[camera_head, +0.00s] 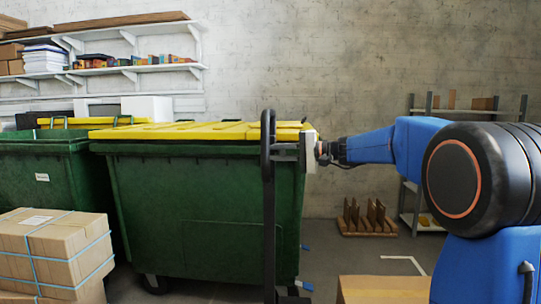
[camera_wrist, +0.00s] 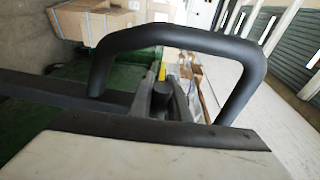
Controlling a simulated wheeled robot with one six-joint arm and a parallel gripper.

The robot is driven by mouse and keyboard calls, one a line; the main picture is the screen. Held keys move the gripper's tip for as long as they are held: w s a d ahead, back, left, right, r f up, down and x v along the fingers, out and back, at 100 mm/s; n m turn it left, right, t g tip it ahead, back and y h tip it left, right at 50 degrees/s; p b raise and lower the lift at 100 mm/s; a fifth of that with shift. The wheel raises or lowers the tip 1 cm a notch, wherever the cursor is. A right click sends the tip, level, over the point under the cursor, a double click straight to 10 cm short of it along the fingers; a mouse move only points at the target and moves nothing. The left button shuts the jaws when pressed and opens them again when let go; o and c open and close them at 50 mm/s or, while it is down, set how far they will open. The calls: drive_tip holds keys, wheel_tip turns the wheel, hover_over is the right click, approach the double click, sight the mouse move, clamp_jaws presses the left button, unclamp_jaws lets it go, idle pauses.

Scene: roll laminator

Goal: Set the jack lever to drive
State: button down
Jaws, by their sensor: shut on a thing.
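The pallet jack's black handle stands upright in the middle of the head view, with a loop (camera_head: 268,130) at its top. The loop arches across the wrist view (camera_wrist: 185,37). The jack lever (camera_wrist: 162,92) is a small dark piece inside the loop, between my fingers. My gripper (camera_head: 280,152) reaches in from the right at the loop and is shut on the lever; its fingers also show in the wrist view (camera_wrist: 163,101). The lever is hidden in the head view, and I cannot tell its setting.
A green bin with a yellow lid (camera_head: 200,215) stands behind the handle. Strapped cardboard boxes (camera_head: 55,250) are at the lower left. Another box (camera_head: 383,290) sits low at front right. Wooden pieces on a pallet (camera_head: 367,217) lie by the back wall.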

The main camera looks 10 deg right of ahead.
drive_tip(key=c, duration=1.7)
unclamp_jaws()
drive_tip(key=shift+o, duration=0.2)
drive_tip(key=v, duration=1.7)
drive_tip(key=shift+d, duration=0.25)
drive_tip(key=shift+s+a, duration=0.1)
